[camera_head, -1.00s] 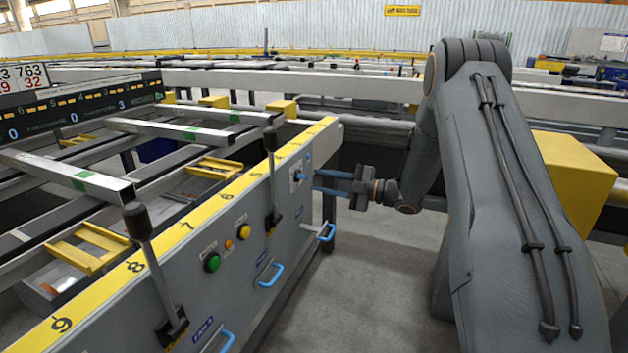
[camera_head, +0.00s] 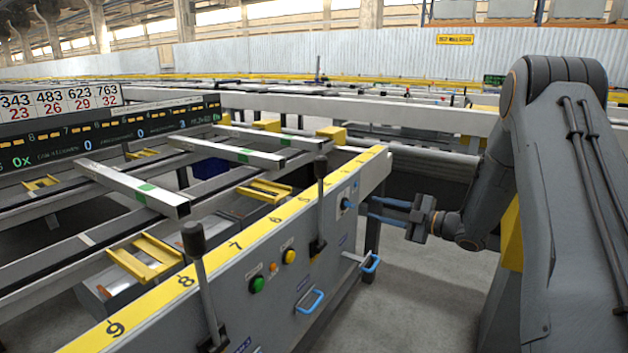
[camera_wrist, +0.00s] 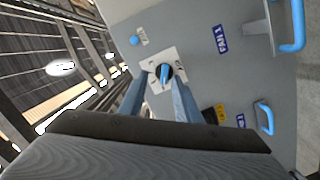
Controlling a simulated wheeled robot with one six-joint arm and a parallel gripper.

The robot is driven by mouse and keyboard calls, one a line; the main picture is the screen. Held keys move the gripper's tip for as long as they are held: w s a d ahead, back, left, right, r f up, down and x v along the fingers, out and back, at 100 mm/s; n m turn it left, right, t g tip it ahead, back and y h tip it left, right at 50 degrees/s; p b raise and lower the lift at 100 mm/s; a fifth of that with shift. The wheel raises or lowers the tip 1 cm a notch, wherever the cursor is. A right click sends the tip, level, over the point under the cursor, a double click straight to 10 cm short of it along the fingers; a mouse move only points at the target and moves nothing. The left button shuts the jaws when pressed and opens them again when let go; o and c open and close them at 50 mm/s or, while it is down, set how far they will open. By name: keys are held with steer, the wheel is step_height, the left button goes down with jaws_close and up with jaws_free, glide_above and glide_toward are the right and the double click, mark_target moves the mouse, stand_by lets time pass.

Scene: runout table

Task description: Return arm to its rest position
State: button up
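My gripper (camera_head: 369,207) is at the end of my arm, to the right of the grey control panel (camera_head: 270,268). Its two blue fingers point left toward the rotary switch (camera_head: 347,204) on the panel. In the wrist view the fingers of my gripper (camera_wrist: 158,84) are apart with nothing held. The rotary switch (camera_wrist: 166,74), with a blue handle on a white plate, shows between and just beyond the fingertips. The fingers look clear of it, but the exact gap is hard to tell. My arm is bent, with its elbow high at the right.
Two black-knobbed levers (camera_head: 320,190) rise from the panel. A green button (camera_head: 257,285), a yellow button (camera_head: 289,257) and blue drawer handles (camera_head: 310,301) are on its front. Conveyor beams (camera_head: 140,188) lie at left. The floor (camera_head: 410,300) between panel and arm is clear.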

steer(key=s+a+f+m+g+h, duration=0.1)
steer(key=s+a+m+g+h, duration=0.2)
steer(key=s+m, duration=0.6)
steer(key=s+a+m+g+h, duration=0.1)
steer(key=s+m+g+h, duration=0.35)
steer(key=s, duration=0.85)
steer(key=s+a+f+m+g+h, duration=0.1)
steer(key=s+a+m+h, duration=0.1)
steer(key=s+m+h, duration=0.7)
steer(key=s+a+r+n+g+y, duration=0.2)
steer(key=s+a+r, duration=0.25)
steer(key=s, duration=0.25)
steer(key=s+a+r+n+g+y, duration=0.1)
steer(key=s+a+r+n+y, duration=0.15)
steer(key=s+a+r, duration=0.35)
steer(key=d+r+m+p, duration=0.3)
steer(key=d+r+p, duration=0.4)
steer(key=p, duration=1.1)
steer(key=s+d, duration=0.1)
steer(key=d, duration=0.2)
steer(key=shift+r+h+p, duration=0.15)
steer(key=shift+h+p, duration=0.15)
steer(key=shift+h, duration=0.1)
